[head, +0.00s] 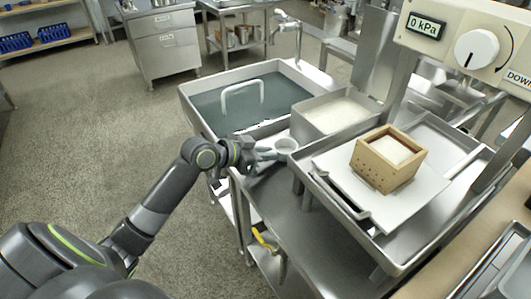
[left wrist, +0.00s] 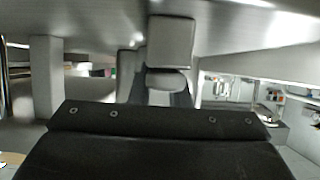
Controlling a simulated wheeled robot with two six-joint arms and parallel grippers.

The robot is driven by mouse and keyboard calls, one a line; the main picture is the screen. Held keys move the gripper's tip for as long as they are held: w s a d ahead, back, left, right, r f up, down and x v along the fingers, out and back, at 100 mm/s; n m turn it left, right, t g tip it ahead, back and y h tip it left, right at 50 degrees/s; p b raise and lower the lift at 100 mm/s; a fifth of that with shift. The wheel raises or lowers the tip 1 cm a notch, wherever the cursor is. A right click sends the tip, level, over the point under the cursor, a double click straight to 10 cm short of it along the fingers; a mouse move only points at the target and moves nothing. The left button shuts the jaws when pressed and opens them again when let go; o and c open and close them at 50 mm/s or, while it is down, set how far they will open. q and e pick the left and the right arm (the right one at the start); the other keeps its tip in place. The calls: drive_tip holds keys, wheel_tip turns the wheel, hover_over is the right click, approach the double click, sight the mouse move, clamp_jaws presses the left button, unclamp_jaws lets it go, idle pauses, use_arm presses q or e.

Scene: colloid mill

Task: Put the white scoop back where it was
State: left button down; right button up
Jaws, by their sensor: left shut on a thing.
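The white scoop (head: 286,145) is at the left end of the steel table, between the water basin and the steel tub. Its round cup points right, and its handle side is mostly hidden by my gripper. My left gripper (head: 262,155) is shut on the scoop, low over the table's edge. Whether the scoop touches the tabletop, I cannot tell. In the left wrist view my dark gripper body fills the lower part, with a grey blocky shape (left wrist: 171,42) ahead of it that I cannot identify surely. My right gripper is not in view.
A water basin (head: 187,98) with a white handle-like frame stands behind. A steel tub (head: 349,131) of white material is right of the scoop. A wooden box (head: 380,174) sits on a white sheet in a tray (head: 396,262).

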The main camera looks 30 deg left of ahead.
use_arm(q)
drive_tip(key=c, duration=1.8)
unclamp_jaws()
drive_tip(key=shift+f, duration=0.1)
drive_tip(key=o, duration=0.4)
drive_tip(key=shift+o, duration=0.2)
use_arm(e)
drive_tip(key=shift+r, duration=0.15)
